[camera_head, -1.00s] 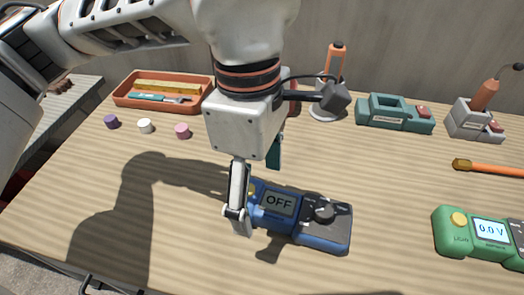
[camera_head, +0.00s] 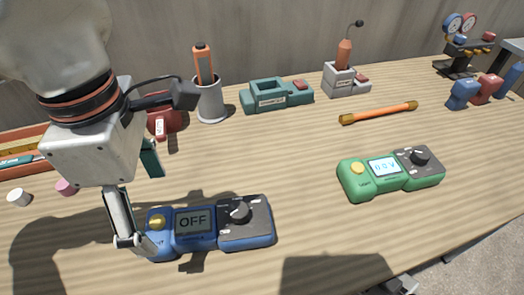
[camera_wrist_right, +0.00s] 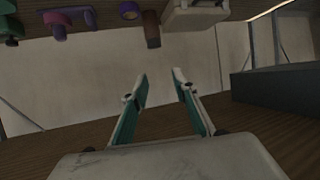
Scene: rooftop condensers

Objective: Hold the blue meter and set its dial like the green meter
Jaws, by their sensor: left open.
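The blue meter (camera_head: 207,240) lies on the bench with its display reading OFF. Its black dial (camera_head: 239,211) is on its right part; the pointer's exact setting is too small to read. The green meter (camera_head: 352,185) lies to the right, display lit and apparently reading 0.0 V, with its dial (camera_head: 420,157) at its right end. My left gripper (camera_head: 138,198) is open at the blue meter's left end, one finger on the near side and one towards the far side. Contact cannot be told. My right gripper (camera_wrist_right: 160,75) is open and empty in the right wrist view.
Behind stand a grey cup (camera_head: 209,101) with an orange tool, a teal holder (camera_head: 275,96) and a grey stand (camera_head: 345,80). An orange rod (camera_head: 379,112) lies behind the green meter. White (camera_head: 19,197) and pink (camera_head: 66,187) pieces sit left. Bench between the meters is clear.

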